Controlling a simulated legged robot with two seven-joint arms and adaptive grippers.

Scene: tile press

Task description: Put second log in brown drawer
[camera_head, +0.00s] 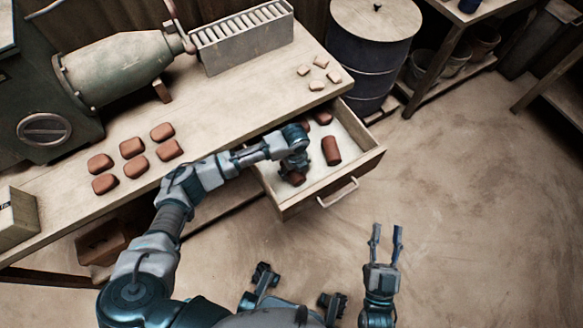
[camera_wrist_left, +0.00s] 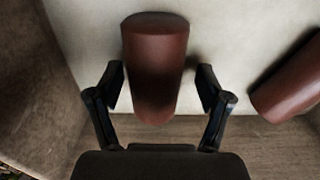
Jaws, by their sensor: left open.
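The drawer (camera_head: 303,190) is pulled out from under the workbench, its light wooden front and metal handle facing the lower right. Inside lie reddish-brown logs: one at the right (camera_head: 331,151), one at the back (camera_head: 323,118), and one under my left gripper (camera_head: 296,172). In the left wrist view the log (camera_wrist_left: 155,70) lies between the two open fingers of my left gripper (camera_wrist_left: 160,90), with gaps on both sides. Another log (camera_wrist_left: 290,85) lies at the right edge there. My right gripper (camera_head: 385,243) is open and empty, above the floor outside the drawer.
The workbench (camera_head: 225,100) holds several reddish-brown pieces (camera_head: 133,148), several pale pieces (camera_head: 317,85), a grey slotted box (camera_head: 245,45) and a green machine (camera_head: 115,70). A dark barrel (camera_head: 370,55) stands behind the drawer. The floor at the right is clear.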

